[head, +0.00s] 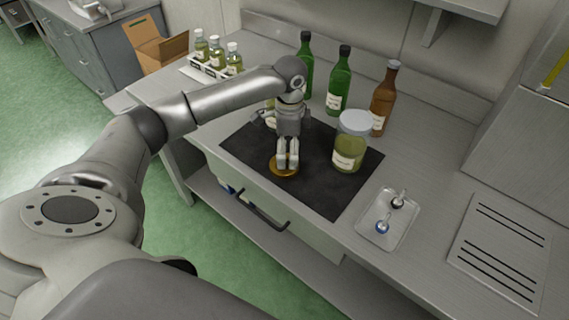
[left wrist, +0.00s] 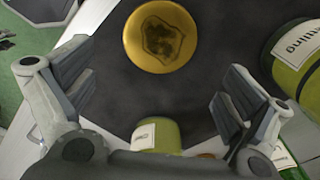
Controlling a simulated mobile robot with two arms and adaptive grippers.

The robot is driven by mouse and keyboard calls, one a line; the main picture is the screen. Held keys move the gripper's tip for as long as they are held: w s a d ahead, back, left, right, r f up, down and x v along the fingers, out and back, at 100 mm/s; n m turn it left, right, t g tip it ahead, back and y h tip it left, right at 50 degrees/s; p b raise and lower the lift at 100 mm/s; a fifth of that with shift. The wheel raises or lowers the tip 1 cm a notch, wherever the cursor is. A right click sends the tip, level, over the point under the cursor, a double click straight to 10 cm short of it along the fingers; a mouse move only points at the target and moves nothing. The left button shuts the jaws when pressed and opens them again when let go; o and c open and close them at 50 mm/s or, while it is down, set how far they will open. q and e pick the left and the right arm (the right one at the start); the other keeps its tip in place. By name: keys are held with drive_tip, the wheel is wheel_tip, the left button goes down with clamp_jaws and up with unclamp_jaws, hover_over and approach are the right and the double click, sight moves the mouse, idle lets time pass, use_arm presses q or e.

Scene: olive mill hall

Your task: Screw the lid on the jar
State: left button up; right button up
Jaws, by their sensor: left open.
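A gold lid (head: 284,172) lies flat on the dark mat (head: 328,194), near its front edge. In the left wrist view the round lid (left wrist: 160,37) shows whole, with a dark irregular patch on its face. My left gripper (head: 287,165) points down at the lid, open and empty; in its wrist view the lid lies beyond and between the fingers. A labelled jar with green-yellow contents (head: 271,118) stands behind the gripper, mostly hidden; its top cannot be made out. It also shows in the wrist view (left wrist: 160,130). My right gripper is not in view.
A larger jar (head: 349,152) with a pale lid stands on the mat's right side. Green bottles (head: 338,92) and a brown bottle (head: 383,100) stand behind. A small tray (head: 372,232) is at right. A rack of small bottles (head: 205,70) and a cardboard box (head: 160,50) stand back left.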

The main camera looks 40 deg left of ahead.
sight(287, 164)
use_arm(q)
drive_tip(key=shift+f, duration=0.3)
drive_tip(key=f, duration=0.2)
drive_tip(key=f+p, duration=0.1)
drive_tip(key=shift+s+a+f+p, duration=0.1)
drive_tip(key=shift+s+f+p, duration=0.1)
drive_tip(key=shift+f+p, duration=0.15)
drive_tip(key=shift+f, duration=0.45)
drive_tip(key=c, duration=0.9)
